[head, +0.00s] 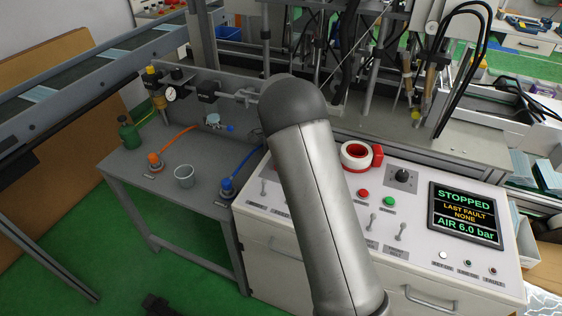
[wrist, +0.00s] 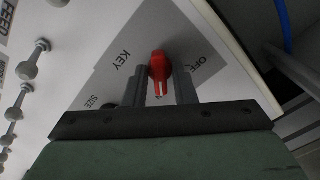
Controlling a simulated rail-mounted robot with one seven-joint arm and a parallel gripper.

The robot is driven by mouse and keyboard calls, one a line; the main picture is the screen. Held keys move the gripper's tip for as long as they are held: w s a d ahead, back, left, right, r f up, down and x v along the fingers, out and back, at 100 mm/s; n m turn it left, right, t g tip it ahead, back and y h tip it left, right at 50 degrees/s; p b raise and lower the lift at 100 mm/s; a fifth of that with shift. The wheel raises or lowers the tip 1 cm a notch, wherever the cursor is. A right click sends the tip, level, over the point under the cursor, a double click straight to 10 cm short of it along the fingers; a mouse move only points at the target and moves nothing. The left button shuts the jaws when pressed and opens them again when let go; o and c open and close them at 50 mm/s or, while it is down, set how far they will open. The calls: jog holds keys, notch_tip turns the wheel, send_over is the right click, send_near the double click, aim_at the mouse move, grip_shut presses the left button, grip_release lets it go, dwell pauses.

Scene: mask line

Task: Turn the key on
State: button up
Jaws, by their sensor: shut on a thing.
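In the wrist view a red key knob (wrist: 160,68) sits on the light panel, beside the printed words KEY and OFF. Its white mark faces the gripper side of the picture. My gripper (wrist: 162,82) has its two dark fingers on either side of the knob, shut on it. Another label near the left finger is partly covered. In the head view my arm covers the knob and gripper. The control panel (head: 418,243) shows there, with a screen (head: 466,215) reading STOPPED, LAST FAULT NONE, AIR 6.0 bar.
Several toggle levers (wrist: 28,70) stand at the left in the wrist view. A grey cup (head: 184,177) stands on the side table.

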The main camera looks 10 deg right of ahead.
jog(key=shift+m, duration=0.4)
jog(key=o, duration=1)
notch_tip(320, 180, up, 18)
jog(key=shift+f+b, duration=0.25)
jog(key=shift+b, duration=0.05)
